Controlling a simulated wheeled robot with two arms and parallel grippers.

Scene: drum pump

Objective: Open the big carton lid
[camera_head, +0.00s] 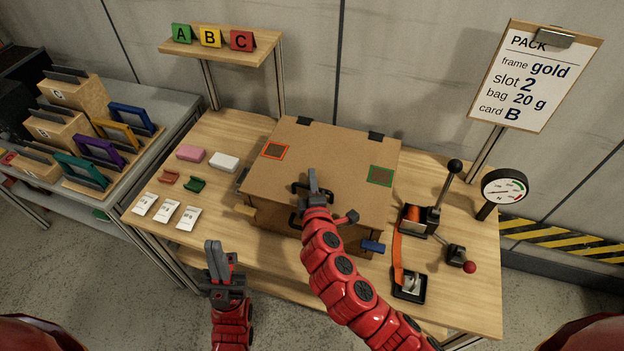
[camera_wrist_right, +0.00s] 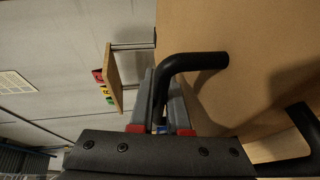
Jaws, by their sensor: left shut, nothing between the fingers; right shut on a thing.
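The big brown carton (camera_head: 355,243) stands on the wooden table. Its lid (camera_head: 325,150) covers the top and looks down, hinged by black hinges at the back edge; I cannot tell whether there is a slight gap at the front. A black handle (camera_head: 297,192) sits near the lid's front edge, and it also shows in the right wrist view (camera_wrist_right: 200,60). My right gripper (camera_head: 313,178) is shut on this handle, its fingers partly hidden behind it in the right wrist view (camera_wrist_right: 165,100). My left gripper (camera_head: 217,250) is shut and empty in front of the table, left of the carton.
Pink and white blocks (camera_head: 207,157) and white packets (camera_head: 167,210) lie left of the carton. A lever unit (camera_head: 435,215), an orange strap (camera_head: 398,255) and a gauge (camera_head: 503,190) stand at right. A shelf (camera_head: 222,48) with A, B, C signs is behind.

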